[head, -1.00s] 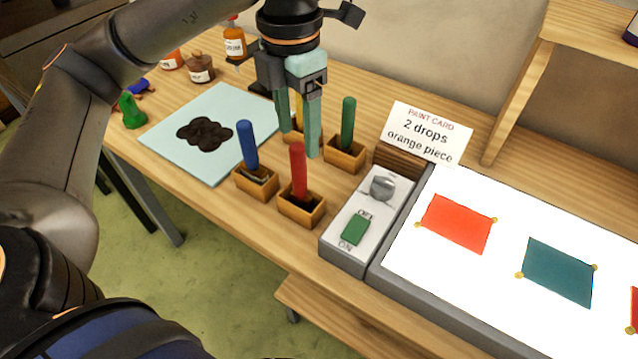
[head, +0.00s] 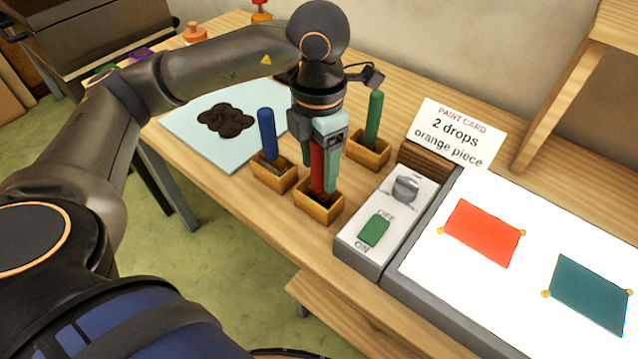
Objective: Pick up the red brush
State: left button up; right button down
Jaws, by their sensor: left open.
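The red brush (head: 317,170) stands upright in a small wooden holder (head: 320,212) near the table's front edge. My left gripper (head: 318,178) points down over it, with its greenish fingers on either side of the red handle. The fingers are open, and the upper part of the handle is hidden behind them and the gripper body. I cannot tell whether a finger touches the handle. My right gripper is not in view.
A blue brush (head: 267,135) stands in a holder just left, and a green brush (head: 374,118) in one behind right. A switch box (head: 388,215) and bright light panel (head: 420,265) lie to the right. A pale mat (head: 190,130) lies left.

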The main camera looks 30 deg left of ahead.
pick_arm(q)
notch_tip(320, 180, down, 2)
jog(key=shift+f, duration=0.1)
grip_shut()
dwell(0.5)
